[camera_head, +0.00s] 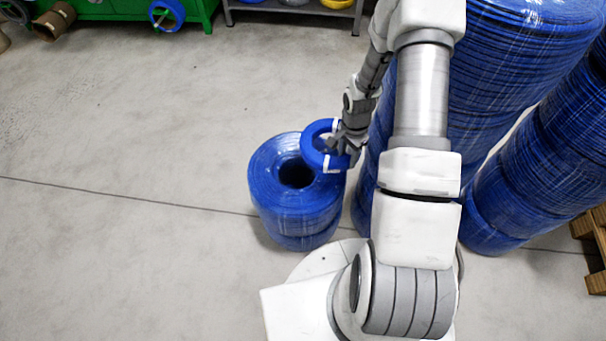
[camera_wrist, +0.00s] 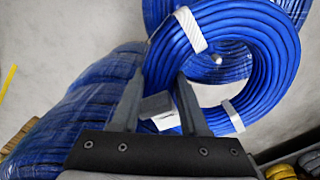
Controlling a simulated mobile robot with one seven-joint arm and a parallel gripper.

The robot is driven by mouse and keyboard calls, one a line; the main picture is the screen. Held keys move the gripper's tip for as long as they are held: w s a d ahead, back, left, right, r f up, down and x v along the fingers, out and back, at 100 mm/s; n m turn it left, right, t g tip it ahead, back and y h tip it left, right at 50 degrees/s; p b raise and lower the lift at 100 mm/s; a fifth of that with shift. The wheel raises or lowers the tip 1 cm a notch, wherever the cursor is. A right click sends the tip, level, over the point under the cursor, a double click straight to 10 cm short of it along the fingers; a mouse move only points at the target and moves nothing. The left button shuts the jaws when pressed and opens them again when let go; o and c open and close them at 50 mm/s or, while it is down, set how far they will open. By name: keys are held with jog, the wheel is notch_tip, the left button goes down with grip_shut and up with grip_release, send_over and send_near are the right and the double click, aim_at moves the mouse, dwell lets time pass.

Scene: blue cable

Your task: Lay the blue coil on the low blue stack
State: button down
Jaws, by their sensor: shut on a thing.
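The blue coil (camera_head: 311,152) is a ring of blue cable with white ties, held near the top right edge of the low blue stack. In the wrist view the coil (camera_wrist: 262,45) fills the upper right. My gripper (camera_head: 342,150) is shut on the coil's near side, and its fingers (camera_wrist: 160,95) also show in the wrist view. The low blue stack (camera_head: 290,215) is a short wrapped cylinder with a dark central hole, standing on the floor. The coil overlaps the stack's top in the picture; I cannot tell whether they touch.
Tall wrapped blue stacks (camera_head: 490,95) stand close on the right, behind my arm. A wooden pallet (camera_head: 590,235) is at the far right edge. A green cabinet (camera_head: 120,10) and grey shelf (camera_head: 300,10) stand at the back. The floor (camera_head: 120,120) on the left is clear.

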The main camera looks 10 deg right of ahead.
aim_at(311, 165)
jog(key=a+f+b, duration=0.1)
jog(key=a+f, duration=0.1)
jog(key=a, duration=0.1)
jog(key=w+a+f+b, duration=0.1)
jog(key=a+f, duration=0.1)
jog(key=a, duration=0.2)
jog(key=w+a+f+b, duration=0.1)
jog(key=a+f, duration=0.1)
jog(key=a, duration=0.1)
jog(key=shift+a+f, duration=0.15)
jog(key=shift+f, duration=0.05)
jog(key=shift+f+b, duration=0.85)
jog(key=shift+f, duration=1.05)
jog(key=shift+f, duration=0.1)
jog(key=shift+c, duration=2.1)
grip_release()
